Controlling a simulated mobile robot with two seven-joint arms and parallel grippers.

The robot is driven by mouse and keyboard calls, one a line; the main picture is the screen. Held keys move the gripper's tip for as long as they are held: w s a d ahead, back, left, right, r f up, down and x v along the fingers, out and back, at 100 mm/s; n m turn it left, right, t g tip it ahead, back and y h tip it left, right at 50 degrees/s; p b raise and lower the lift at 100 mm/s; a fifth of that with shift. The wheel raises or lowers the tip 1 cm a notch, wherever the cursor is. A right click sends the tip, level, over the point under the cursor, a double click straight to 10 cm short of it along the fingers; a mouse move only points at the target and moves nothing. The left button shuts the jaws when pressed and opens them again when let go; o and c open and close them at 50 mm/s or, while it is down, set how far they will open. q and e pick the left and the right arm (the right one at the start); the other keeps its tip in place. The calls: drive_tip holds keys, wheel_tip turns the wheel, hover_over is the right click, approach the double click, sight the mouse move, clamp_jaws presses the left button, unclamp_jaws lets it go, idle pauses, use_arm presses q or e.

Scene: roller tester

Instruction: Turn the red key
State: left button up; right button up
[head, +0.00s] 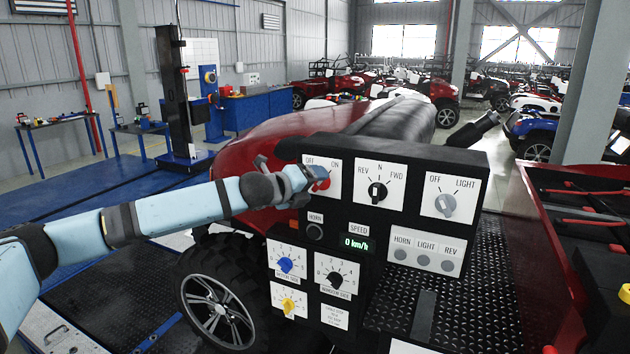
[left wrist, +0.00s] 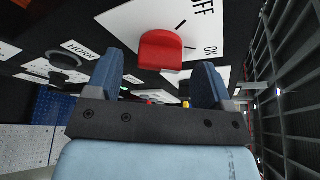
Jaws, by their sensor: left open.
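The red key (left wrist: 161,50) sits on a white OFF/ON plate (head: 309,163) at the top left of the black control panel. In the head view only a bit of the red key (head: 324,184) shows beside my gripper. My left gripper (head: 318,178) is at this plate, its fingers hiding part of it. In the left wrist view my left gripper (left wrist: 162,85) is open, with the key ahead of the gap between its two blue fingers. The fingers do not appear closed on the key. My right gripper is not in view.
Right of the key are the REV/N/FWD knob (head: 377,192) and the OFF/LIGHT knob (head: 445,205). Below are the HORN button (head: 315,232), the speed display (head: 356,243) and the blue knob (head: 286,265). A large wheel (head: 216,308) stands below my left arm.

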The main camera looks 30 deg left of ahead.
use_arm(q)
drive_tip(key=shift+x, duration=0.75)
drive_tip(key=c, duration=0.9)
